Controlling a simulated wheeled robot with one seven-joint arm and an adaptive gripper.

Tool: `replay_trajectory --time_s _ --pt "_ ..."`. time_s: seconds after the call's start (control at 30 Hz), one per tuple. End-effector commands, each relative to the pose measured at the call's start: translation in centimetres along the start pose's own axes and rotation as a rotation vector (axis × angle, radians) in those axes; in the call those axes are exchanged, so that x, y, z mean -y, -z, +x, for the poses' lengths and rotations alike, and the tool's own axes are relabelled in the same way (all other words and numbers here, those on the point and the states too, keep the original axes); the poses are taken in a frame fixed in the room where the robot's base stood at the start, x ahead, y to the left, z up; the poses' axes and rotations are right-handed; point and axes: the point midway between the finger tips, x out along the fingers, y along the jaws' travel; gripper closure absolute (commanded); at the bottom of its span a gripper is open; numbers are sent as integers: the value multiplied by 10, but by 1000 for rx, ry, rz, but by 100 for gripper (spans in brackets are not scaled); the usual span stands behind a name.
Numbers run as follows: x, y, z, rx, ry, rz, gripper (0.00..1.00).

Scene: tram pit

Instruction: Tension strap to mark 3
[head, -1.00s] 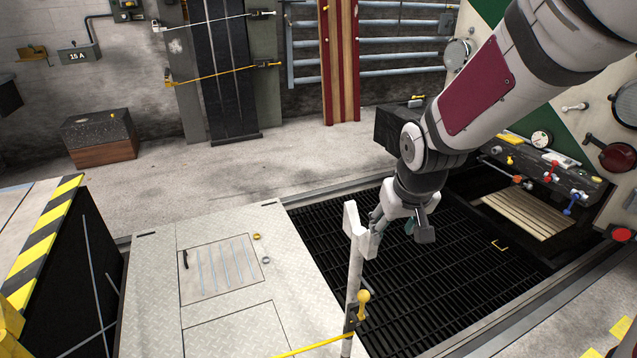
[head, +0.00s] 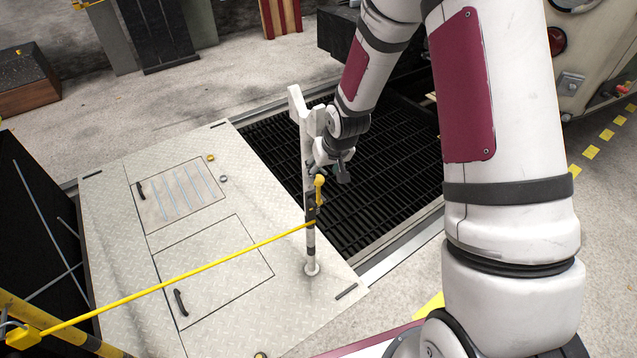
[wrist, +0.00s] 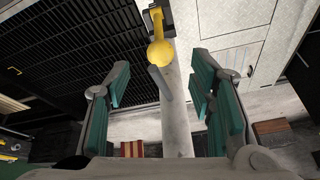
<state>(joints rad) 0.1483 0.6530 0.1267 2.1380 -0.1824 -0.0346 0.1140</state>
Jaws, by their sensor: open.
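A yellow strap (head: 180,277) runs taut-looking from a yellow post at the lower left to a pale upright post (head: 310,255). On this post sits a small dark fitting with a yellow ball-ended lever (head: 319,187). The ball (wrist: 162,53) also shows in the wrist view, above and between the finger pads. My gripper (head: 333,172) is just right of the ball in the head view. In the wrist view my gripper (wrist: 165,100) is open, its teal pads either side of the post, nothing held. Dark bands show on the post; no mark number is readable.
The post stands on a tread-plate cover (head: 110,235) with hatches, beside a dark pit grating (head: 375,205). A dark block (head: 30,200) stands at the left. A wooden-based box (head: 25,80) is at the back left.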

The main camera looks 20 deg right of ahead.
Motion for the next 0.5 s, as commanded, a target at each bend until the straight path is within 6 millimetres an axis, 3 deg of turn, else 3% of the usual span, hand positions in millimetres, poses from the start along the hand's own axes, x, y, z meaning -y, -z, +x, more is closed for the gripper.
replay_trajectory --time_s 0.2,0.5 --pt "0 -1 45 2 0 0 51" --pt "0 0 77 1 0 1 51"
